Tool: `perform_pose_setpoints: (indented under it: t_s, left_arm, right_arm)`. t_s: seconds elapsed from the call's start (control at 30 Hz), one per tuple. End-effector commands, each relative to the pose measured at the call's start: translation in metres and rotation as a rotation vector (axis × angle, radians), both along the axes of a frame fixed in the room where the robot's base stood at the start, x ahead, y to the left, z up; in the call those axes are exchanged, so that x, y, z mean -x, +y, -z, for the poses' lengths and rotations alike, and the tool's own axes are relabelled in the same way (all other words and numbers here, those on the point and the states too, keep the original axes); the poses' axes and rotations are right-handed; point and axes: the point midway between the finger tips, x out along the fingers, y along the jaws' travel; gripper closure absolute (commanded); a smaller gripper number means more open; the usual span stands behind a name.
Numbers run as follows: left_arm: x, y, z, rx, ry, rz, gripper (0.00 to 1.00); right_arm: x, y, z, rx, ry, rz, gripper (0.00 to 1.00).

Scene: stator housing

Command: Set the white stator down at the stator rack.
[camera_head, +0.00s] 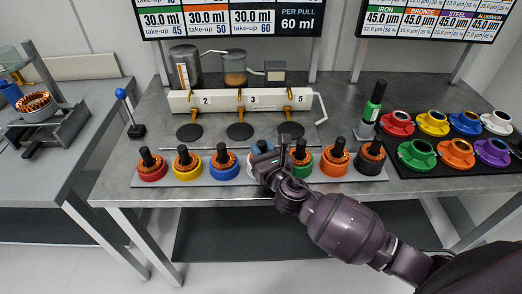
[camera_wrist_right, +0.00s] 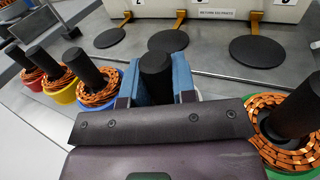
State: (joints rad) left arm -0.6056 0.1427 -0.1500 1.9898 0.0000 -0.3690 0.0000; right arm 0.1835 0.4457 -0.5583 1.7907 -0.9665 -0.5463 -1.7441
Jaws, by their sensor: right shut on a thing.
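The white stator (camera_head: 252,173) is at the stator rack (camera_head: 206,180), in the gap between the blue stator (camera_head: 223,166) and the green stator (camera_head: 301,165). My right gripper (camera_head: 267,152) covers most of it in the head view. In the wrist view the gripper's two blue finger pads (camera_wrist_right: 156,85) are shut on a black upright post (camera_wrist_right: 155,66), which belongs to this stator. The stator's body is hidden there behind the gripper, so I cannot tell whether its base touches the rack. My left gripper is in neither view.
Red (camera_head: 152,166), yellow (camera_head: 186,164), orange (camera_head: 335,160) and black (camera_head: 370,157) stators stand in the same row, close on both sides. Behind are round dark pads (camera_head: 239,131) and a white dispensing station (camera_head: 222,101). A green-labelled bottle (camera_head: 374,102) and coloured housings (camera_head: 456,152) stand right.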

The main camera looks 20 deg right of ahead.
Motion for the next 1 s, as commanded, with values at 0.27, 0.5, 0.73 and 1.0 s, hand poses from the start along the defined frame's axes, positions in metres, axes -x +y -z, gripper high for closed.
perform_pose_setpoints:
  t_s: [0.27, 0.5, 0.73, 1.0]
  left_arm:
    - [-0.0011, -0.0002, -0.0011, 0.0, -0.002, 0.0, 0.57]
    - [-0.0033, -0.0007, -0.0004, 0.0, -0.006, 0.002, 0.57]
    - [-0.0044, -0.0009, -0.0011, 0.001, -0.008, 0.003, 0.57]
    - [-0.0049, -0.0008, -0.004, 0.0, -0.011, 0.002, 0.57]
  right_arm:
    - [-0.0007, 0.0002, -0.0026, -0.001, -0.005, -0.001, 1.0]
    - [-0.0002, -0.0001, 0.0018, 0.0, -0.002, 0.0, 0.61]
    - [-0.0002, 0.0, 0.0018, 0.0, -0.002, 0.0, 0.49]
    - [0.0066, -0.001, -0.0007, 0.0, -0.001, 0.0, 0.49]
